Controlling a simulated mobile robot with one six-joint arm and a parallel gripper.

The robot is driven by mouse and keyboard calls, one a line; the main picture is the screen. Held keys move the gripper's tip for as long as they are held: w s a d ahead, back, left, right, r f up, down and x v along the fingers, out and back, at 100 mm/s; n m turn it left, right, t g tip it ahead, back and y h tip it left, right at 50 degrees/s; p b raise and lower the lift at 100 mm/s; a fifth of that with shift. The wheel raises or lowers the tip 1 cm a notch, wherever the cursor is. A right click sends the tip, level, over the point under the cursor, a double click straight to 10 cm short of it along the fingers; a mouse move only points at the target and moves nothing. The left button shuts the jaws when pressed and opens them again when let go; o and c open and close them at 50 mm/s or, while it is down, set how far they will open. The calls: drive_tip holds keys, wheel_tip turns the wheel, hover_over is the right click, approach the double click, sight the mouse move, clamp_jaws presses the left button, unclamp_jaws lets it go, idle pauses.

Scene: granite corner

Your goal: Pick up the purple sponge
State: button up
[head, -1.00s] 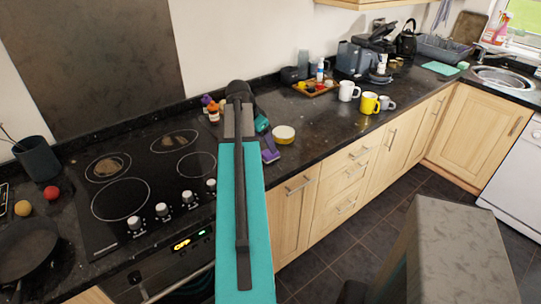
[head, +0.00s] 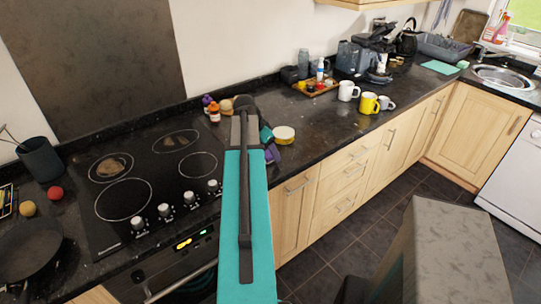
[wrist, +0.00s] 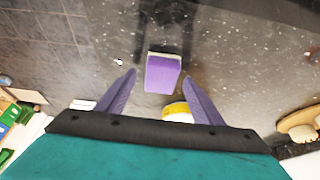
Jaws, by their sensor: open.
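The purple sponge (wrist: 163,72) lies on the dark speckled counter in the wrist view. It is a small block with a paler strip along its far edge. My gripper (wrist: 158,77) is open, with its two purple fingers spread to either side of the sponge's near end. The fingers do not appear to touch it, and nothing is held. In the head view my arm covers most of the gripper. A purple patch (head: 272,153) shows right of the arm; I cannot tell whether it is sponge or finger.
A round white-and-yellow tub (head: 284,134) stands close by; it also shows near the right finger in the wrist view (wrist: 178,112). Small bottles (head: 213,112) stand behind the arm. The hob (head: 150,180) is left. Mugs (head: 369,103) and a tray (head: 317,88) are farther right.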

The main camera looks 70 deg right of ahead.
sight(269, 153)
idle(0.3)
drive_tip(key=c, duration=1.2)
drive_tip(key=shift+r, duration=0.15)
drive_tip(key=shift+r+b, duration=0.9)
drive_tip(key=shift+r, duration=0.65)
drive_tip(key=s+a+r+b, duration=0.1)
drive_tip(key=s+a+b, duration=0.3)
drive_tip(key=s+a, duration=0.6)
drive_tip(key=shift+s+a+r+b, duration=0.15)
drive_tip(key=shift+s+r+b, duration=0.2)
drive_tip(key=shift+s, duration=0.75)
